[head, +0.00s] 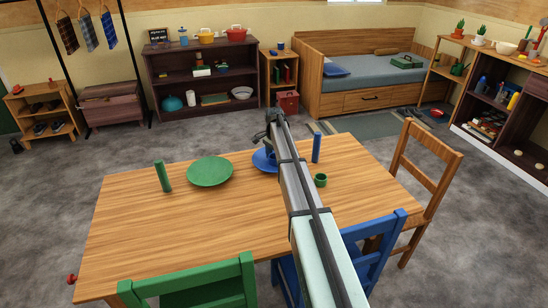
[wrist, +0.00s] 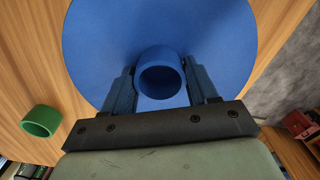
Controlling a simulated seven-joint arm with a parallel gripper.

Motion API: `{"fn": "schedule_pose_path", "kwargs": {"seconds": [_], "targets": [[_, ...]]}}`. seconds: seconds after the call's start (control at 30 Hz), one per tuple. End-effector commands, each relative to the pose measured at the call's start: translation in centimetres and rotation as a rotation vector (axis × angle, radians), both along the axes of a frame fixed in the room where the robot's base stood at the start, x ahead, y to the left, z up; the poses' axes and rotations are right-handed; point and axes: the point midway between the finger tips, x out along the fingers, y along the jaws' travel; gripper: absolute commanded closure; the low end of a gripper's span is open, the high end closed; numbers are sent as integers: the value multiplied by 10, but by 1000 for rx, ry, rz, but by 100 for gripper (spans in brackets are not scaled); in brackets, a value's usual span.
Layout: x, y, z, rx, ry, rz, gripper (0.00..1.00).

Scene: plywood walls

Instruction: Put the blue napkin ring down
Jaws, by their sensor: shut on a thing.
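The blue napkin ring (wrist: 160,55) is between the two fingers of my gripper (wrist: 162,90) in the wrist view. My gripper is shut on it. Behind the ring in that view is a large blue plate (wrist: 100,35), and I cannot tell whether the ring touches it. In the head view my gripper (head: 272,128) is over the far side of the table, at the blue plate (head: 263,160). The arm hides part of the plate there, and I cannot make out the blue ring in that view.
A green napkin ring (wrist: 41,121) stands on the wooden table (head: 190,235); it also shows in the head view (head: 320,180). A blue cylinder (head: 316,148), a green cylinder (head: 162,176) and a green plate (head: 209,171) are on the table. The table's near left is clear. Chairs stand around it.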

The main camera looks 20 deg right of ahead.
Motion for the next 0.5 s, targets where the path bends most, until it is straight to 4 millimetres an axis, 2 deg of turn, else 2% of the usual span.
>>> {"fn": "schedule_pose_path", "kwargs": {"seconds": [0.07,0.1,0.33,0.5], "targets": [[0,0,-2,0,0,0,73],[0,0,-2,0,0,0,38],[0,0,-2,0,0,0,16],[0,0,-2,0,0,0,16]]}}
